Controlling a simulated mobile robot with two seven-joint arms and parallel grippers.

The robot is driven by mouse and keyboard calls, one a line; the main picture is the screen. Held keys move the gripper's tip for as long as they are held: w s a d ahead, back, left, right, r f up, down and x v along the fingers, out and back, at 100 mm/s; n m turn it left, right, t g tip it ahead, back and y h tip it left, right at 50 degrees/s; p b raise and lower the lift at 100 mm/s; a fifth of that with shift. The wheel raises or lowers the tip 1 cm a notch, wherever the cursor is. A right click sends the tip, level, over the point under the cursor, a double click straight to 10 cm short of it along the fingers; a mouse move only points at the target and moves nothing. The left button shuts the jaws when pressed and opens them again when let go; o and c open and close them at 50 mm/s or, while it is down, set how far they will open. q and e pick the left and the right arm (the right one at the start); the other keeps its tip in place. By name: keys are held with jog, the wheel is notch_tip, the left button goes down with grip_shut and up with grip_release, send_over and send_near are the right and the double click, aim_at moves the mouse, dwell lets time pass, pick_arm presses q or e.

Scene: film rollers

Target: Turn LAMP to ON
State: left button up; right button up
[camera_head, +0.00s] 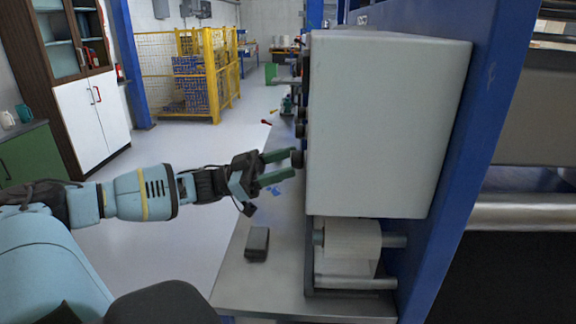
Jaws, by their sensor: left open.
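A light grey control box (385,120) fills the middle of the head view, seen from its side. Several dark round knobs stick out of its left face, in a row going away from me. The nearest knob (297,158) is level with my left gripper (279,166). The gripper is open, with its green fingers pointing right at this knob, one finger above the other. Whether the fingers touch the knob I cannot tell. The face with any LAMP label is turned away, so I cannot tell which knob is the lamp's. My right gripper is not in view.
A metal bench top (290,290) runs below the box, with a small dark block (257,244) on it. A white roll (352,242) sits under the box. A blue post (470,120) stands at the right. The floor (190,235) at left is free.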

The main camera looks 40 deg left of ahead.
pick_arm(q)
jog(key=shift+w+d+r, duration=0.2)
jog(key=shift+d, duration=0.05)
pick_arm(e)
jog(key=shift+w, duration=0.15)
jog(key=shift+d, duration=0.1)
pick_arm(q)
jog(key=c, duration=1)
jog(key=shift+o, duration=0.2)
